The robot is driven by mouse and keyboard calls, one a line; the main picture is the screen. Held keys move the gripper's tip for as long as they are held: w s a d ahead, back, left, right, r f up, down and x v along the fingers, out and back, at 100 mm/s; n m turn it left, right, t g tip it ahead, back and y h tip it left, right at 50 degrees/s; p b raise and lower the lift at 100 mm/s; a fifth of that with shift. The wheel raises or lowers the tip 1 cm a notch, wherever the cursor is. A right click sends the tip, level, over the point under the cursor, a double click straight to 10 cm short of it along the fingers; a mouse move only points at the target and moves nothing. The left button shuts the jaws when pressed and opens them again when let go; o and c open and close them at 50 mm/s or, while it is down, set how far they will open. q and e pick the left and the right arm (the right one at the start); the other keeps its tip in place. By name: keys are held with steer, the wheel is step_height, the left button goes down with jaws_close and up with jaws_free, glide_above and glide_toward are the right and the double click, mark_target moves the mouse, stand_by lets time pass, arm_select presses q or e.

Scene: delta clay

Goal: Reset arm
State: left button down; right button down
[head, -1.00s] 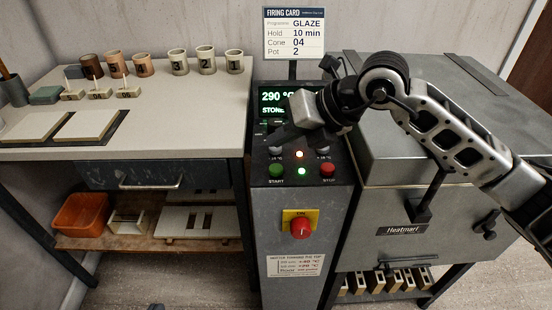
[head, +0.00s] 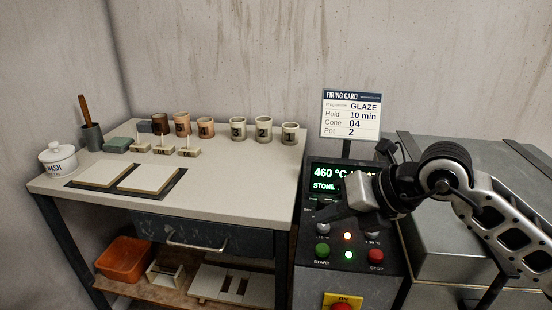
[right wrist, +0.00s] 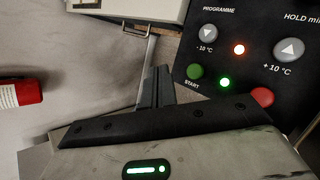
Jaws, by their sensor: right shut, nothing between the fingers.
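My right gripper (head: 332,218) is shut and empty, hanging in front of the control panel (head: 312,258) and partly hiding its display (head: 326,172). The display reads "460 °C" and "STONE", with the rest covered. In the right wrist view the closed fingers (right wrist: 157,88) point toward the gap between panel and table, beside the green START button (right wrist: 194,71) and apart from it. The -10 °C button (right wrist: 208,33), the +10 °C button (right wrist: 288,50) and the red button (right wrist: 262,97) show there. A red lamp and a green lamp are lit. My left gripper is not in view.
A firing card (head: 351,115) stands above the panel. The grey kiln (head: 440,255) is at right, under my arm. The table (head: 220,195) at left holds several cups, small cone stands, two boards and a white wash jar (head: 58,158). Its front right is clear.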

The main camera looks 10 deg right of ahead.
steer(key=s+a+r+m+g+y+p, duration=0.1)
steer(key=s+a+r+m+y+p, duration=0.3)
steer(key=s+a+y, duration=0.55)
steer(key=w+d+f+m+t+h+p, duration=0.15)
steer(key=d+f+m+t+h, duration=0.35)
steer(key=m, duration=0.8)
steer(key=w+d+f+m+t+h+p, duration=0.1)
steer(key=w+d+f+m+t+h, duration=0.2)
steer(key=m+t+h, duration=0.65)
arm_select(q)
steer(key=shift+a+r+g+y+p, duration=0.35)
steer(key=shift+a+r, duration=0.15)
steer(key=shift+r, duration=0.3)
arm_select(e)
steer(key=s+d+f+m+g+y, duration=0.1)
steer(key=s+f+m+g, duration=0.7)
steer(key=s+f, duration=0.3)
step_height(320, 180, down, 2)
steer(key=shift+d+f+g, duration=0.15)
steer(key=shift+f+g, duration=0.1)
steer(key=shift+g, duration=0.1)
